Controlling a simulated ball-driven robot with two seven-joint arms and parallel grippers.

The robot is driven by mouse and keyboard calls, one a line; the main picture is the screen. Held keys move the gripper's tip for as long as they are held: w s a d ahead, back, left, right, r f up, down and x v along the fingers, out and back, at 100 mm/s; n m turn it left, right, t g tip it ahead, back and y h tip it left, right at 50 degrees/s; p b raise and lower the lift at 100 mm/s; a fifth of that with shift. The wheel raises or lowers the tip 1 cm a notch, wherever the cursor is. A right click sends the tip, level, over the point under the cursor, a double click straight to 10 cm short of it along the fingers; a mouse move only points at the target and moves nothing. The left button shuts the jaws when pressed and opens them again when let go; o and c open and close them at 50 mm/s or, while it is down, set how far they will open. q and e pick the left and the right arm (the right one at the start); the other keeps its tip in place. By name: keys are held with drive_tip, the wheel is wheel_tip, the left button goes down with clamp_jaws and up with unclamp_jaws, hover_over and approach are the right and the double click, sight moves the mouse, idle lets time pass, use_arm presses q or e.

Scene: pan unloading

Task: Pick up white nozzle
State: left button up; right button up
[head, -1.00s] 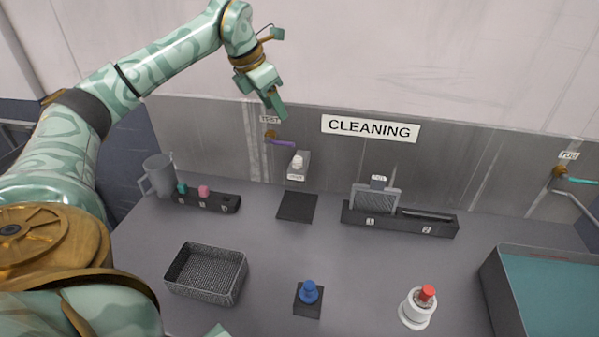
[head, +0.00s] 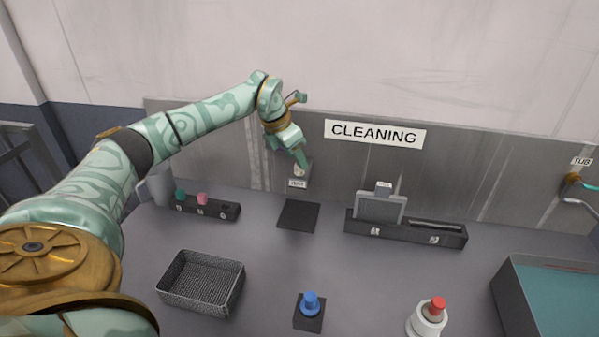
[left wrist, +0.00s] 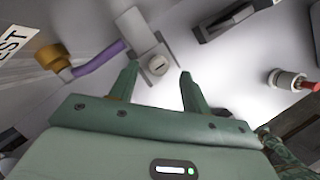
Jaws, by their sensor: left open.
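The white nozzle (head: 298,169) sits on a small grey wall holder (head: 307,176) above the counter's back edge. It is partly hidden behind my left gripper (head: 300,161) in the head view. In the left wrist view the nozzle (left wrist: 157,64) shows as a round white piece with a slot, just beyond and between the fingertips. My left gripper (left wrist: 158,70) is open with nothing between its fingers. My right gripper is not in view.
A purple spout (left wrist: 100,58) on a brass fitting is left of the nozzle. A dark pad (head: 298,215) lies below the holder. A small rack (head: 218,211) with teal and pink pieces, a grey jug (head: 150,190) and a mesh basket (head: 203,281) stand left.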

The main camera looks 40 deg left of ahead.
use_arm(q)
drive_tip(key=x, duration=0.2)
drive_tip(key=shift+w+f, duration=0.2)
drive_tip(key=shift+f, duration=0.05)
drive_tip(key=shift+s+r, duration=0.1)
drive_tip(key=shift+c, duration=0.6)
clamp_jaws()
drive_tip(key=shift+r, duration=0.1)
